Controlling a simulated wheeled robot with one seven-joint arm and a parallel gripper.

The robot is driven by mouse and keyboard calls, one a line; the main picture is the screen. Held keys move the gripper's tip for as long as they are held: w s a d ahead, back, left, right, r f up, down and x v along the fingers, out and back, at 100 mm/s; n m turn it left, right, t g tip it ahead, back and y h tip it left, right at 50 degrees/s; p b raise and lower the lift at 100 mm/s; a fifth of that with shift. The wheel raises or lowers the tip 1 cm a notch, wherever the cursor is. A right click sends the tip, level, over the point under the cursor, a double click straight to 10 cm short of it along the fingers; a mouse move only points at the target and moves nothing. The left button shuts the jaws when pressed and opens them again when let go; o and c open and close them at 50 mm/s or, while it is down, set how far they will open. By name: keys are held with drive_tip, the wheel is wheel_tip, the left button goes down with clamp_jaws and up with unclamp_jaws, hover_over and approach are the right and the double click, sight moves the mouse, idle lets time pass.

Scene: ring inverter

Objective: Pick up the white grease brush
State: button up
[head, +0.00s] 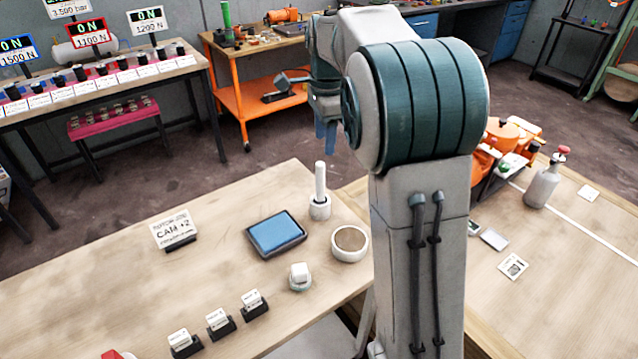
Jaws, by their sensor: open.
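The white grease brush (320,178) appears to be the white handle standing upright in a small round white holder (319,208) on the wooden table. Its lower end is hidden inside the holder. My gripper (326,138) shows in the head view above and slightly right of the brush handle, with bluish fingers pointing down. It is open and I see nothing in it. In the picture it is apart from the brush; the distance in depth is hard to tell.
A blue pad in a dark tray (276,235), a white ring-shaped bowl (350,243) and a sign (175,230) stand near the brush. Several small labelled blocks (218,321) line the table's front. An orange trolley (262,100) stands behind.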

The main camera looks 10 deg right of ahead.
sight(321, 174)
drive_tip(key=w+m, duration=0.1)
drive_tip(key=w, duration=0.1)
drive_tip(key=shift+w+a+f+m, duration=0.1)
drive_tip(key=shift+w+a+m, duration=0.05)
drive_tip(key=shift+w+m, duration=0.2)
wheel_tip(321, 174, down, 8)
drive_tip(key=shift+r, duration=0.1)
drive_tip(key=shift+w+f, duration=0.15)
drive_tip(key=shift+f, duration=2.7)
clamp_jaws()
